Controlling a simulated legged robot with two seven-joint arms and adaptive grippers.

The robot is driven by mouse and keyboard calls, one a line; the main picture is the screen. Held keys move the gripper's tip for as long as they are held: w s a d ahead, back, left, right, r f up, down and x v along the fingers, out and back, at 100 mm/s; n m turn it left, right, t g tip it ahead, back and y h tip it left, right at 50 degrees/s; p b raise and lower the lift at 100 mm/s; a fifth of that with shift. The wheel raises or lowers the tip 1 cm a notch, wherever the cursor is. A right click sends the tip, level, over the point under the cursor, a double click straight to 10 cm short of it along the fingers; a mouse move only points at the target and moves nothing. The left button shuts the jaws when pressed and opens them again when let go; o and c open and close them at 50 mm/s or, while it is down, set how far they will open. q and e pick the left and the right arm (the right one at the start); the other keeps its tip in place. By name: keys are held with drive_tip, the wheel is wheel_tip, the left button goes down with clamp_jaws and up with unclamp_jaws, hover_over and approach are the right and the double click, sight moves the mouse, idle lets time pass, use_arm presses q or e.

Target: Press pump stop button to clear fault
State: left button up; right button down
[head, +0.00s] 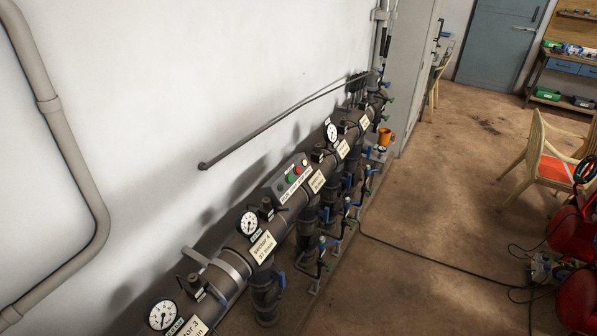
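A small grey control box (288,181) with a sloped face sits on top of the dark manifold pipe (285,217), near the middle of the head view. A red button (297,170) shows towards its far end. A green button (290,178) is beside it, and a pale round light or button (304,162) is at the far end. Neither of my grippers is in view, and nothing visible touches the box.
The manifold runs along the white wall with gauges (249,223), valves and labels. An orange container (384,136) stands near its far end. A cable (430,263) crosses the brown floor. Red machinery (577,297) and a chair (553,160) are at right; the floor between is largely clear.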

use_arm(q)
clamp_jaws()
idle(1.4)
